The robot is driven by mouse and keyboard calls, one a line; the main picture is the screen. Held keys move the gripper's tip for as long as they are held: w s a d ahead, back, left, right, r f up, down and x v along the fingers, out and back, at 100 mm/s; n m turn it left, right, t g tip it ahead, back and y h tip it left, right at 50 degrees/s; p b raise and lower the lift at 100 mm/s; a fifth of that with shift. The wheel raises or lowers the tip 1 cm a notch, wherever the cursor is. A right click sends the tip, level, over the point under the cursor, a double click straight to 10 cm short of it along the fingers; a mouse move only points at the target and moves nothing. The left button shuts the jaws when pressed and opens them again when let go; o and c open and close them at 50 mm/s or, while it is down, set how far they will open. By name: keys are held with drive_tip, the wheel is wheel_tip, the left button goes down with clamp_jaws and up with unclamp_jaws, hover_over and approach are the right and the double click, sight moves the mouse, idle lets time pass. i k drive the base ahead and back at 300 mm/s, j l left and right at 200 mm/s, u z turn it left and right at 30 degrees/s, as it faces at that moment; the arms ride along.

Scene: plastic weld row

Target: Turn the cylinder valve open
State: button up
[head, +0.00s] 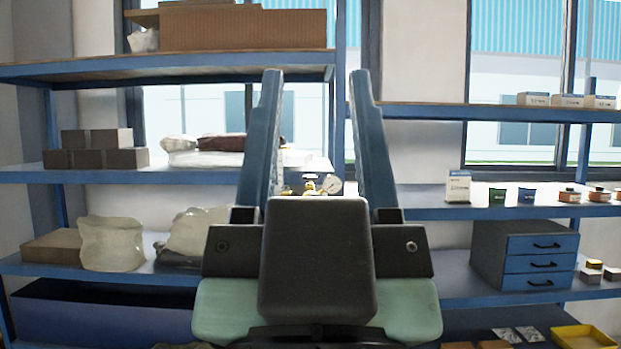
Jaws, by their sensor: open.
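My gripper (315,80) fills the middle of the head view, its two long blue fingers upright and wide apart. Nothing is held between the fingertips. A small brass valve fitting (312,188) with a round white-faced gauge (332,185) shows low between the fingers, just above the dark gripper body. The gripper body hides what is below it, so the cylinder itself is not visible. I cannot tell the valve's handle position or how far the fingers are from it.
Blue shelving (170,66) spans the left, holding cardboard boxes (243,30), grey-brown blocks (97,148) and wrapped bags (112,243). Right shelves hold small boxes, cups and a blue drawer unit (525,255). A yellow tray (583,337) is at lower right. Windows are behind.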

sight(309, 177)
drive_tip(key=i+l, duration=0.2)
drive_tip(key=i, duration=0.3)
drive_tip(key=i+l, duration=0.15)
drive_tip(key=i, duration=0.4)
drive_tip(key=i+l, duration=0.2)
drive_tip(key=i, duration=0.3)
drive_tip(key=i+l+z, duration=0.1)
drive_tip(key=i, duration=0.45)
drive_tip(key=i+l, duration=0.2)
drive_tip(key=i, duration=0.3)
